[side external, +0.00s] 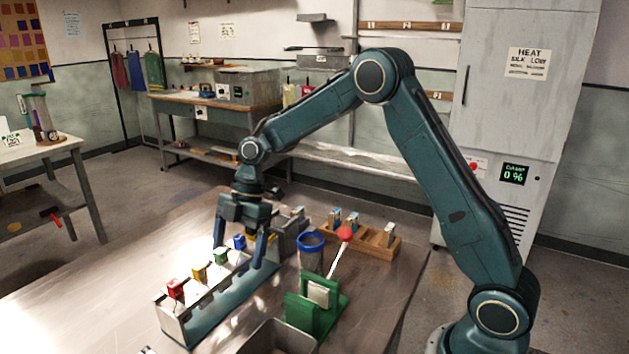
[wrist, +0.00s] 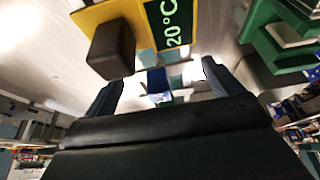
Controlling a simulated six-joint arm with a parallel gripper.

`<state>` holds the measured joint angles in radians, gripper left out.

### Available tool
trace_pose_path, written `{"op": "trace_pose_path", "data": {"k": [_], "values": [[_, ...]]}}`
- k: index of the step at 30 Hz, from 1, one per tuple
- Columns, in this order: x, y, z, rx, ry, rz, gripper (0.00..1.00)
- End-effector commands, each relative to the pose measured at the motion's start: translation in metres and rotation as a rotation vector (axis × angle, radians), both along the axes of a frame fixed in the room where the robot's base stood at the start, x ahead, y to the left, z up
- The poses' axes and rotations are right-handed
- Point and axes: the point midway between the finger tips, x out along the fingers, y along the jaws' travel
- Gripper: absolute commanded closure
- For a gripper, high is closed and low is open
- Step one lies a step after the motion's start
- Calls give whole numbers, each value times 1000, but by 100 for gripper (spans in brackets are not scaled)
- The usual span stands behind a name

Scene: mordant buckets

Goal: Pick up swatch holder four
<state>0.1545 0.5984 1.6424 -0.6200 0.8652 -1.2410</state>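In the wrist view, a blue piece (wrist: 158,82) shows in the gap between the open fingertips. I cannot tell whether either finger touches it.
A blue-rimmed grey cylinder (side external: 311,257), a red-knobbed white stick (side external: 337,260) and a green stand (side external: 326,319) are right of the rack. A wooden block (side external: 371,243) with several small holders lies behind. A metal bin (side external: 256,346) is in front. The table's left side is clear.

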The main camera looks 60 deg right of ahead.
Motion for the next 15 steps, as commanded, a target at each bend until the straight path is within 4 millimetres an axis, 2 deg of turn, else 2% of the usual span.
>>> {"op": "trace_pose_path", "data": {"k": [1,6,15], "values": [[0,0,0,0,0,0,19],[0,0,0,0,0,0,52],[0,0,1,0,-1,1,52]]}}
